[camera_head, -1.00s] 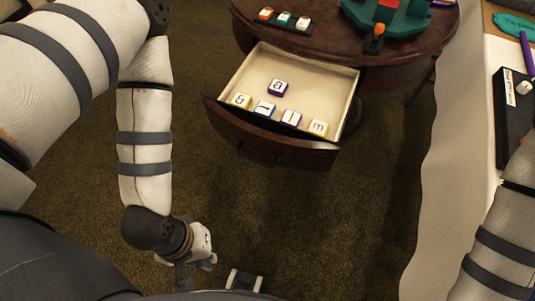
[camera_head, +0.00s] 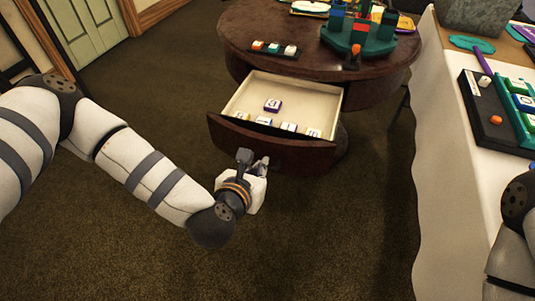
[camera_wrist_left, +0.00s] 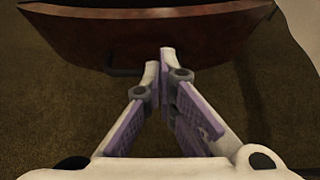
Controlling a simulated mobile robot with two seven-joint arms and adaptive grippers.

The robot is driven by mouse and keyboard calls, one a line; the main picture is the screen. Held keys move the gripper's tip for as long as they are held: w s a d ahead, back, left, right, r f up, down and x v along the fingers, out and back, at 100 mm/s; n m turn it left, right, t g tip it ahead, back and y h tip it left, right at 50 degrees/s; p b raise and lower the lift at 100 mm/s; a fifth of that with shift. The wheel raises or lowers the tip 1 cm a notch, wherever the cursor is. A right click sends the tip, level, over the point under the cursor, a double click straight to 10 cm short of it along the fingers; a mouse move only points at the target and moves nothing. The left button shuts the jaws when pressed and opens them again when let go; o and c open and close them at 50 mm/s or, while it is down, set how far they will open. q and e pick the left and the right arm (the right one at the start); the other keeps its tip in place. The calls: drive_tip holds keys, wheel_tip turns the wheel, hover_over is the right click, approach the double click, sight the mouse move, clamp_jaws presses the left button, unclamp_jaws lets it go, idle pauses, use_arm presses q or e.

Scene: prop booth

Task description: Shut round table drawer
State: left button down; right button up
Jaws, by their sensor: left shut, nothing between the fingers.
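The round table (camera_head: 395,66) is dark wood, and its drawer (camera_head: 275,148) is pulled out toward me, with a cream inside holding several lettered blocks (camera_head: 273,105). My left gripper (camera_head: 262,163) is shut and empty, just in front of the drawer's curved front. In the left wrist view the fingertips (camera_wrist_left: 158,58) point at the lower part of the drawer front (camera_wrist_left: 150,32). A dark handle (camera_wrist_left: 122,71) shows beneath it, left of the fingers. I cannot tell whether the fingers touch the front. My right gripper is out of view; only part of that arm shows at the right edge.
A block rack (camera_head: 275,49) and a green stand with coloured blocks (camera_head: 357,38) are on the tabletop. A white-clothed table (camera_head: 445,150) stands at the right, with a black board (camera_head: 490,120) on it. Carpet is clear in front of the drawer.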

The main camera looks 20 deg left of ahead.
sight(272, 149)
use_arm(q)
drive_tip(key=w, duration=0.5)
drive_tip(key=shift+d+f, duration=0.1)
drive_tip(key=shift+f, duration=0.25)
